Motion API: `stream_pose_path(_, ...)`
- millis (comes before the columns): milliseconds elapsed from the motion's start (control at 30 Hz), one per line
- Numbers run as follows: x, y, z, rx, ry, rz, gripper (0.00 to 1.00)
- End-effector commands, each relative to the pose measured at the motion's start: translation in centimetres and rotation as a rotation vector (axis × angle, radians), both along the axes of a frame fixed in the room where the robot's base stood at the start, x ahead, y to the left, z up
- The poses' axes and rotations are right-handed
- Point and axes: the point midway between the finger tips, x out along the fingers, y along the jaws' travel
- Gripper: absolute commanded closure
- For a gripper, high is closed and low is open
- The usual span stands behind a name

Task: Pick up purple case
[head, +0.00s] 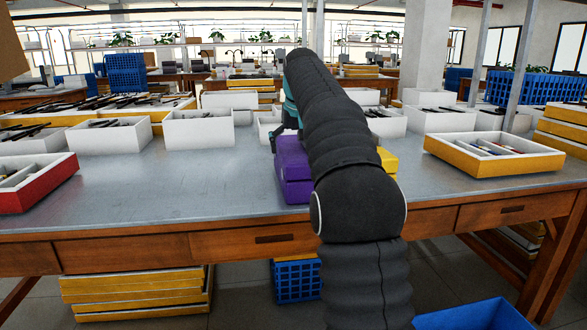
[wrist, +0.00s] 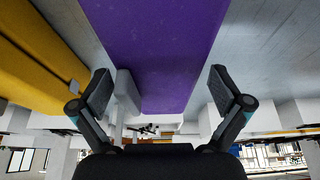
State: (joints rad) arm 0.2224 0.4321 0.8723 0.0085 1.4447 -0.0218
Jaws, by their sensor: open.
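The purple case (head: 292,170) sits on the workbench, partly hidden behind my dark arm in the head view. In the wrist view the purple case (wrist: 155,50) fills the upper middle. My gripper (wrist: 161,88) is open, with one finger on each side of the case's near part in the picture. I see a gap beside each finger, and no clear contact. In the head view my gripper (head: 284,127) is at the far end of the case, mostly hidden by the arm.
A yellow case (head: 389,161) lies right of the purple one; it also shows in the wrist view (wrist: 30,60). White bins (head: 199,129) stand behind. A red tray (head: 36,186) is at the left and a yellow tray (head: 492,158) at the right. The bench (head: 150,190) is clear at left.

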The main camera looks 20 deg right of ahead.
Motion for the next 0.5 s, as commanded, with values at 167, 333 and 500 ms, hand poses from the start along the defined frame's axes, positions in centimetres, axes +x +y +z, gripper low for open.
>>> stream_pose_path(167,0.8,-0.1,-2.2,0.0,0.001,0.0,0.0)
stream_pose_path(333,0.9,-0.2,-2.2,0.0,0.0,0.0,0.0)
stream_pose_path(500,0.9,-0.2,-2.2,0.0,0.0,0.0,0.28)
